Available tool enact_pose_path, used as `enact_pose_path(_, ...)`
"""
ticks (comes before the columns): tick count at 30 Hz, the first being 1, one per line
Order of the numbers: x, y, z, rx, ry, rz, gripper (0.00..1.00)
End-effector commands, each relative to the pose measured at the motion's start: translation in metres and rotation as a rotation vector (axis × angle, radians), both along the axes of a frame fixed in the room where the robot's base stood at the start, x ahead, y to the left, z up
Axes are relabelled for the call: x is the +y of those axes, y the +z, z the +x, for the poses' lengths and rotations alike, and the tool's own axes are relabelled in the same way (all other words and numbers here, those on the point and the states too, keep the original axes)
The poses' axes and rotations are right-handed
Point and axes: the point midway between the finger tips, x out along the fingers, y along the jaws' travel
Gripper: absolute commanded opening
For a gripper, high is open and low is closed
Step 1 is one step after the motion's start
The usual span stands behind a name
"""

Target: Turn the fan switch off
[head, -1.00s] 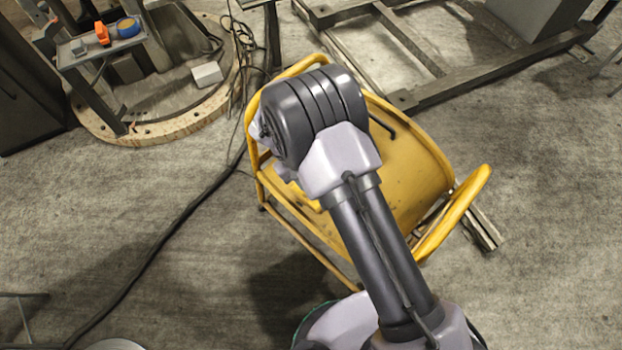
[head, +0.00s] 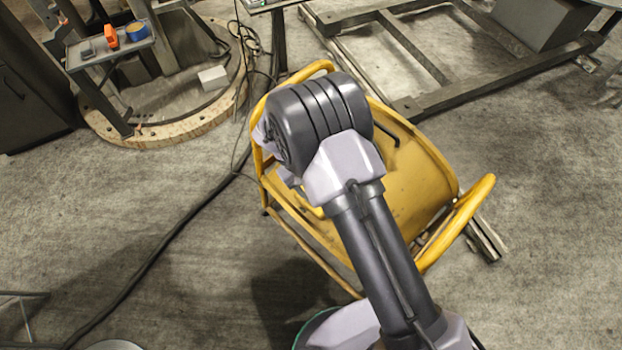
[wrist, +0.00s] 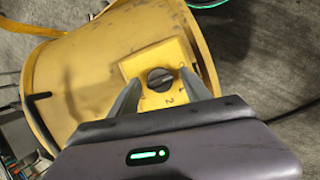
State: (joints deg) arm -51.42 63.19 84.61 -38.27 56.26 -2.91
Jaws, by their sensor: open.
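The yellow fan (head: 425,180), a tilted drum-like housing with a tubular frame, stands on the floor in the head view, partly covered by my arm. In the wrist view its yellow housing (wrist: 85,75) carries a small yellow switch box with a dark round knob (wrist: 160,78), the fan switch. Small marks show on the box below the knob; one looks like a 2. My gripper (wrist: 160,77) is open, with one fingertip on each side of the knob in the picture. I cannot tell whether they touch it. In the head view my arm hides the gripper and the switch.
A dark cable (head: 150,262) runs across the floor left of the fan. A metal frame (head: 450,95) lies behind it. A small shelf (head: 110,52) with tools stands at the upper left. The floor at left and right is mostly open.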

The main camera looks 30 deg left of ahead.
Motion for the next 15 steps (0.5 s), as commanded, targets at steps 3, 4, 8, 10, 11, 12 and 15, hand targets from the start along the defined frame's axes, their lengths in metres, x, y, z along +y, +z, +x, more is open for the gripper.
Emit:
enact_pose_path(3,0.010,0.026,-0.001,-0.003,0.002,0.004,0.56)
enact_pose_path(4,0.013,0.035,-0.002,-0.003,0.003,0.004,0.56)
enact_pose_path(8,0.029,0.079,-0.006,-0.004,0.001,0.005,0.56)
enact_pose_path(10,0.038,0.101,-0.009,-0.003,0.003,0.004,0.56)
enact_pose_path(11,0.041,0.109,-0.010,-0.004,0.002,0.004,0.56)
enact_pose_path(12,0.045,0.120,-0.011,-0.002,0.002,0.004,0.56)
enact_pose_path(15,0.053,0.140,-0.013,-0.001,0.001,0.002,0.56)
